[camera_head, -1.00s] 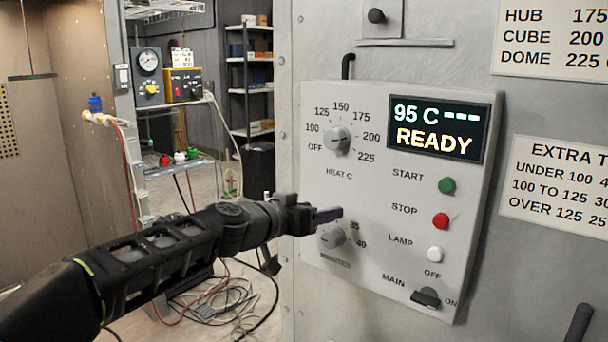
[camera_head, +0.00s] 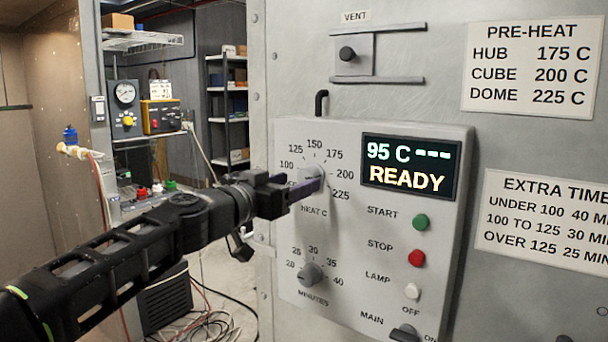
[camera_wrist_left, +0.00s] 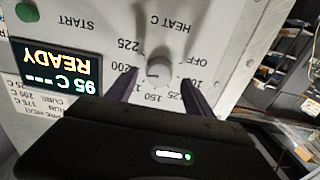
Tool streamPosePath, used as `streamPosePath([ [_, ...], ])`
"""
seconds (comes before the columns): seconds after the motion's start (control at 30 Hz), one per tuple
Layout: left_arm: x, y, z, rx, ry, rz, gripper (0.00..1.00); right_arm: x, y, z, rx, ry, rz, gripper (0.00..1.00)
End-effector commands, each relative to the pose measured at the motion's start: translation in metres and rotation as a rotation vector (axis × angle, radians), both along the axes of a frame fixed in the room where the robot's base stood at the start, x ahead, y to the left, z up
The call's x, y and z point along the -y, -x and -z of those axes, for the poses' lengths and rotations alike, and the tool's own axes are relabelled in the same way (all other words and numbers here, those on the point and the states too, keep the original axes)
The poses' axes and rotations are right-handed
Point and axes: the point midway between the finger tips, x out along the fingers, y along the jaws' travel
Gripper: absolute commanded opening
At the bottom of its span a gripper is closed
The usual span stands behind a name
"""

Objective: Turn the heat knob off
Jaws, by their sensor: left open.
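The heat knob (camera_head: 312,178) is a small grey dial on the upper left of the control panel, ringed by OFF and numbers from 100 to 225. In the head view my left gripper (camera_head: 302,188) is in front of it and hides part of it and the OFF mark. The left wrist view shows the heat knob (camera_wrist_left: 158,70) between the two open fingers of my left gripper (camera_wrist_left: 160,88), with a gap on each side. Which mark the knob points at cannot be told. My right gripper is not in view.
The control panel (camera_head: 350,255) carries a display (camera_head: 408,168) reading 95 C and READY. The minutes knob (camera_head: 311,273) is below the heat knob. Start (camera_head: 420,222), stop (camera_head: 416,258) and lamp (camera_head: 413,291) buttons and a main switch (camera_head: 404,333) are to the right.

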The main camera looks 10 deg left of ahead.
Motion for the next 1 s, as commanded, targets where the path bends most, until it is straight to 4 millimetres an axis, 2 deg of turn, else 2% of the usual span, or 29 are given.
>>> streamPosePath([
  [0.03, 0.004, -0.008, -0.003, -0.003, 0.001, 0.003, 0.61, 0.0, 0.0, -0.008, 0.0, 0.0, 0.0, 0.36],
  [0.23, 0.013, -0.031, -0.002, -0.002, 0.001, 0.002, 0.61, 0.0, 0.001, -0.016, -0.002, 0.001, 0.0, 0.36],
  [0.57, 0.015, -0.036, 0.0, 0.0, 0.0, 0.001, 0.61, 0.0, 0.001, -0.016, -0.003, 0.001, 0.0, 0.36],
  [1.0, 0.015, -0.036, 0.0, -0.001, 0.0, 0.0, 0.27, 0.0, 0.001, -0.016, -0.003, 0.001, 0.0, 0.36],
])
